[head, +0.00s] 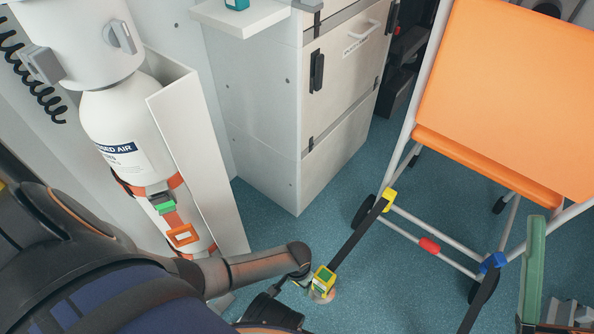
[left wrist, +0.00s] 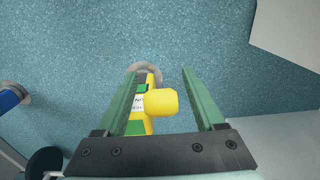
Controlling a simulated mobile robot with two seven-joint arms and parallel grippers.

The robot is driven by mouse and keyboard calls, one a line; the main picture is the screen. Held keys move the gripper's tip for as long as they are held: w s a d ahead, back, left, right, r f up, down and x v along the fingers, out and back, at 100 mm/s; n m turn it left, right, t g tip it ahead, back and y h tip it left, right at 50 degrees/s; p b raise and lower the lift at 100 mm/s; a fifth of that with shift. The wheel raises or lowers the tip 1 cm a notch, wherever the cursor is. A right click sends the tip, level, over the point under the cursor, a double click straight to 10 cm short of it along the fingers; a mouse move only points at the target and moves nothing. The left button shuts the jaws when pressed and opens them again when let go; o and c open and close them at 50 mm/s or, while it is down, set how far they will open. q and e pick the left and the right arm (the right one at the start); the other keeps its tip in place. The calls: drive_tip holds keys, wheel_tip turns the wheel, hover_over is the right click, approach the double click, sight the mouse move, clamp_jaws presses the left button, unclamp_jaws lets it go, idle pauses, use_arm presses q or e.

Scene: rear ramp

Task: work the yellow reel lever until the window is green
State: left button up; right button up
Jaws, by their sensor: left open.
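The yellow reel (head: 323,281) sits low by the floor in the head view, with a green patch on its face. In the left wrist view its body (left wrist: 140,128) shows green patches and a white label, partly behind one finger. Its yellow lever end (left wrist: 160,102) lies between the fingers in the picture, with gaps on both sides. My left gripper (left wrist: 160,78) is open, pointing at the reel; in the head view it is mostly hidden beside it. What seems one green finger of my right gripper (head: 535,265) shows at the lower right; the rest is hidden.
A dark strap (head: 359,232) runs from the reel to a yellow fitting on the orange chair (head: 500,90). A blue fitting (head: 493,262) holds another strap. A white cabinet (head: 270,110) and a strapped air cylinder (head: 115,120) stand behind and left. Blue floor (head: 390,290) is open between.

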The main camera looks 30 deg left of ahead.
use_arm(q)
drive_tip(key=shift+c, duration=0.2)
clamp_jaws()
idle(0.3)
idle(0.8)
